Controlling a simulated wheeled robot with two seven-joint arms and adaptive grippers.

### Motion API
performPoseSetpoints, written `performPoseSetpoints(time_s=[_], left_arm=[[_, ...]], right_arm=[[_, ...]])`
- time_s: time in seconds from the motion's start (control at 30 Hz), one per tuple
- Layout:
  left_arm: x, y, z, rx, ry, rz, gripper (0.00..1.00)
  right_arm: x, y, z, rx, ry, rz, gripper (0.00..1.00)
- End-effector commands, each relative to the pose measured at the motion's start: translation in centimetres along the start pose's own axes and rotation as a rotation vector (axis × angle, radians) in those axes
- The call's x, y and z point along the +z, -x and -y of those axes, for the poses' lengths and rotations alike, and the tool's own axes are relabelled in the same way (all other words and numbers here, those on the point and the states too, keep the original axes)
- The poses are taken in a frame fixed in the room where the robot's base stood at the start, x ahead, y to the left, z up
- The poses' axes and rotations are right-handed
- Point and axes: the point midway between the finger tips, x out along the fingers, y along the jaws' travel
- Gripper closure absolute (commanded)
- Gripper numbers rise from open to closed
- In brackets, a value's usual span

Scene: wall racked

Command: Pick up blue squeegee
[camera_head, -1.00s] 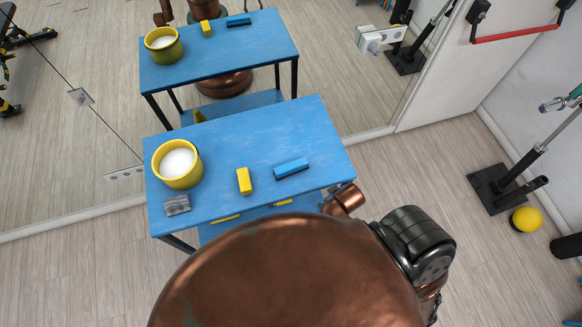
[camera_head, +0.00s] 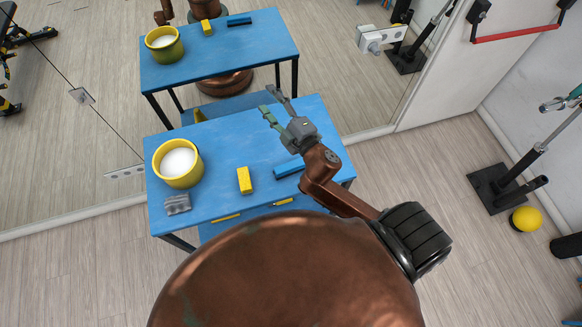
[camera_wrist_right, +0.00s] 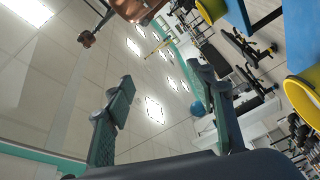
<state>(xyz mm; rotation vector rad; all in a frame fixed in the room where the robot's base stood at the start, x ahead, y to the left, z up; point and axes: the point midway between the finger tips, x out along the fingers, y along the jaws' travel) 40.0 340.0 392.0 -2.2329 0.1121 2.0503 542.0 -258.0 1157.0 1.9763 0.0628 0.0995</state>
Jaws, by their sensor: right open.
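The blue squeegee (camera_head: 289,168) lies on the right part of the blue table (camera_head: 225,205). Its right end is partly hidden by my right arm. My right gripper (camera_head: 269,99) is above the back right part of the table, beyond the squeegee, with its fingers pointing up and left in the head view. It is open and empty. Its two spread fingers (camera_wrist_right: 163,88) also show in the right wrist view, with only ceiling and room behind them. The squeegee cannot be made out in that view. My left gripper is not in view.
On the table are a yellow block (camera_head: 244,181), a yellow tub (camera_head: 178,164) with white contents and a grey object (camera_head: 177,204). A mirror wall (camera_head: 330,70) stands behind the table and reflects it. The table's middle back is clear.

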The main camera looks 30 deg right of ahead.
Motion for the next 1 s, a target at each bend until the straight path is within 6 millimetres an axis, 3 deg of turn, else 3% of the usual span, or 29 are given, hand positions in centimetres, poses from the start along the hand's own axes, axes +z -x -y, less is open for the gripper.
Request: performPoseSetpoints(time_s=[0.03, 0.1, 0.2, 0.27, 0.3, 0.37, 0.47, 0.5, 0.57, 0.6, 0.7, 0.83, 0.87, 1.0], left_arm=[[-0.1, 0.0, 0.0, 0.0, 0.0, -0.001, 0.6], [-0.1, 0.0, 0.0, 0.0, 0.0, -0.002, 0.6], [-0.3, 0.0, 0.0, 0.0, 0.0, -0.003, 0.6], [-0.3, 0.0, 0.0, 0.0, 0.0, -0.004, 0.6], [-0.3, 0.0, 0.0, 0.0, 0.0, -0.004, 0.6], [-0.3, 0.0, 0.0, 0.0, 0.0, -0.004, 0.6], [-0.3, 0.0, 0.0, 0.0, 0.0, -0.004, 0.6], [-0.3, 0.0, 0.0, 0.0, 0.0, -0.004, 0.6], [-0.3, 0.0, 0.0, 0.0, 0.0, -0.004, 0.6], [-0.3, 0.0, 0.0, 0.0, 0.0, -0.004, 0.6], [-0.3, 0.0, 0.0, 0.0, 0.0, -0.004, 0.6], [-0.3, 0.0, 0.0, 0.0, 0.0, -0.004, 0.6], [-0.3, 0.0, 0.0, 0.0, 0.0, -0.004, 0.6], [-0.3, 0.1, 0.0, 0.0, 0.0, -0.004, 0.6]], right_arm=[[-4.7, -1.0, -1.4, 0.054, 0.14, -0.152, 0.49], [-11.3, -0.9, -2.0, 0.123, 0.342, -0.37, 0.49], [-19.3, 1.2, 0.0, 0.197, 0.642, -0.68, 0.49], [-22.6, 3.2, 2.6, 0.223, 0.828, -0.864, 0.49], [-23.9, 4.6, 4.8, 0.231, 0.953, -0.985, 0.49], [-24.7, 6.7, 8.6, 0.229, 1.141, -1.166, 0.49], [-22.2, 9.7, 15.0, 0.172, 1.455, -1.459, 0.49], [-19.9, 10.4, 17.3, 0.128, 1.577, -1.57, 0.49], [-15.5, 11.2, 19.9, 0.038, 1.747, -1.728, 0.49], [-12.2, 11.4, 21.1, -0.036, 1.85, -1.822, 0.49], [-4.0, 11.3, 21.7, -0.254, 2.052, -2.012, 0.49], [4.3, 10.9, 20.0, -0.529, 2.197, -2.162, 0.49], [5.6, 10.8, 19.5, 0.571, -2.184, 2.152, 0.49], [9.0, 10.7, 18.2, 0.671, -2.096, 2.079, 0.49]])
